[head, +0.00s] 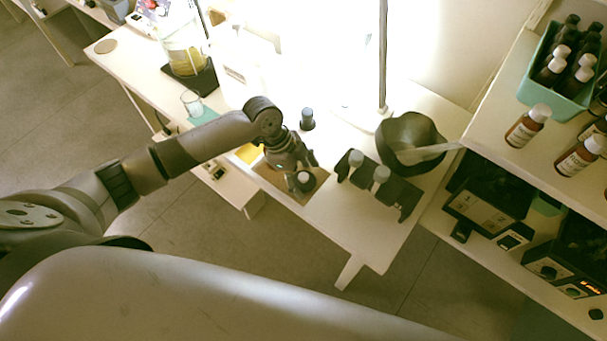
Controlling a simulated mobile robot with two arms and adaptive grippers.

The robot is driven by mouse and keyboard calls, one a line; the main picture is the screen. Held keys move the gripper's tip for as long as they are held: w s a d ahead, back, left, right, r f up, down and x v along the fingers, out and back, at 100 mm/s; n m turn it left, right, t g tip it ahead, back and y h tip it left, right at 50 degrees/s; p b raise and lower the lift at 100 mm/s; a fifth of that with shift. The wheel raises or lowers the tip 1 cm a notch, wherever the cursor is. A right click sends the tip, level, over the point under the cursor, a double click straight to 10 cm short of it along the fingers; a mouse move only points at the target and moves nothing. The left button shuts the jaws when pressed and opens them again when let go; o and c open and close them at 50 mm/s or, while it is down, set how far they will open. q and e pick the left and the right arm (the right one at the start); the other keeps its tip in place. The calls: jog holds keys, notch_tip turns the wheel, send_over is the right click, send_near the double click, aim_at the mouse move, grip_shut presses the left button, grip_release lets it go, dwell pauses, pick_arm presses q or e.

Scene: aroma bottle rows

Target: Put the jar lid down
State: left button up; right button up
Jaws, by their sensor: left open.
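My left gripper (297,165) reaches down over a brown mat (321,175) near the table's front edge. Its fingers are open. A small round thing with a pale top and dark rim (304,179) is at the fingertips, over the mat. It may be the jar lid; I cannot tell whether it is a lid alone or the top of a jar. The fingers hide part of it, and contact with the mat is not clear. My right gripper is not in view.
A dark capped bottle (307,119) stands behind the gripper. A dark rack (404,191) with two grey-capped bottles is to the right, before a dark mortar (413,133). A stand pole (382,60) rises behind. The front right table corner (365,240) is clear.

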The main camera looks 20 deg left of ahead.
pick_arm(q)
jog(key=v, duration=1.2)
jog(key=shift+r, duration=0.25)
